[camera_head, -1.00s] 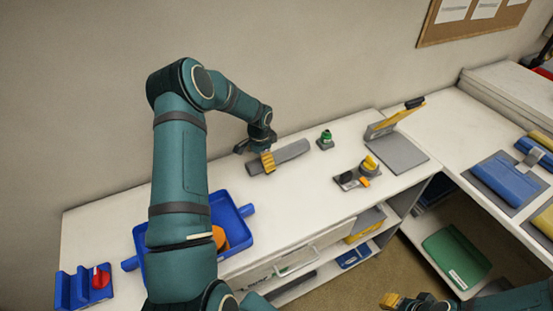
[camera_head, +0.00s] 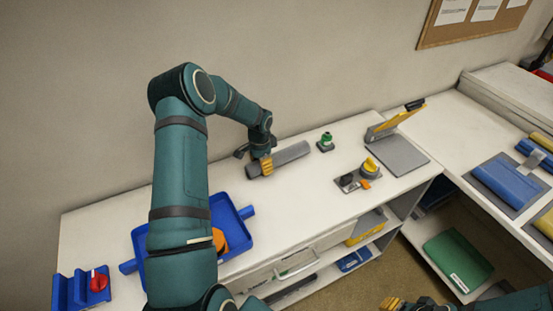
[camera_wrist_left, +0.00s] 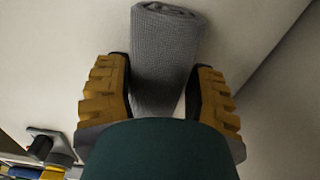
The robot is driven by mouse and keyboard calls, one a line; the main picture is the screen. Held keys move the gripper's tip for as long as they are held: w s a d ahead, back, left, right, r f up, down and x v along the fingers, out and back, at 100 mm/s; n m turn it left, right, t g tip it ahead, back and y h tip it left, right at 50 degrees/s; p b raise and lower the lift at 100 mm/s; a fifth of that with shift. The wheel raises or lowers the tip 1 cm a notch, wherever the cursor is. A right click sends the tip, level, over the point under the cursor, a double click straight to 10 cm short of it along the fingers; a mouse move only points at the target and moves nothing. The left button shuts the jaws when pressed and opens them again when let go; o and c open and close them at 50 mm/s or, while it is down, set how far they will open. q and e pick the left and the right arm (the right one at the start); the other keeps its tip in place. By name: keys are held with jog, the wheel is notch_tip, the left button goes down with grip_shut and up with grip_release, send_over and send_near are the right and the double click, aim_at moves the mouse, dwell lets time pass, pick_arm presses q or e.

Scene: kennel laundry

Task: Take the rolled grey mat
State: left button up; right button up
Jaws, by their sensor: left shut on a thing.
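The rolled grey mat (camera_head: 288,155) lies on the white counter near the wall. It also shows in the left wrist view (camera_wrist_left: 165,55), running between the two yellow finger pads. My left gripper (camera_head: 262,163) is around the near-left part of the mat and is shut on it. The same gripper (camera_wrist_left: 166,95) shows its pads on either side of the roll; its palm end hides the lower part. My right gripper (camera_head: 392,303) is at the bottom edge, away from the mat, and too cut off to tell if it is open.
A blue tray (camera_head: 236,238) with an orange thing in it stands left on the counter (camera_head: 300,200). A green-topped knob (camera_head: 326,141), a yellow knob (camera_head: 370,168) and a hinged grey board (camera_head: 398,155) are to the right. The wall is close behind.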

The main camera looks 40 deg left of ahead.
pick_arm(q)
jog(key=shift+r+p, duration=0.4)
jog(key=shift+r, duration=0.45)
jog(key=shift+r+p, duration=0.85)
jog(key=shift+r, duration=0.8)
